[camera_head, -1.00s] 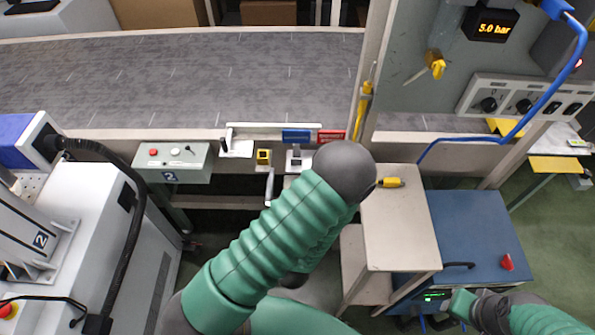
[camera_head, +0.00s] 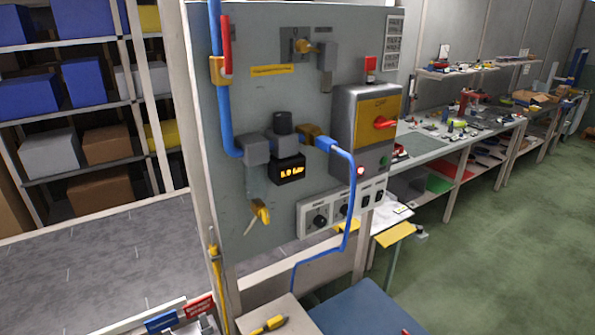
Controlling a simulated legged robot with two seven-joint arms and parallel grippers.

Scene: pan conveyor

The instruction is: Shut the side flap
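I cannot make out a side flap for certain in this view. A grey upright panel (camera_head: 230,120) fills the middle. Neither of my grippers is in view.
A grey conveyor surface (camera_head: 110,255) lies at left, with blue and red labels at its near edge. A pale tabletop (camera_head: 278,318) and a blue surface (camera_head: 360,308) are at the bottom. Shelves with boxes stand at back left. Green floor (camera_head: 480,260) is open at right.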

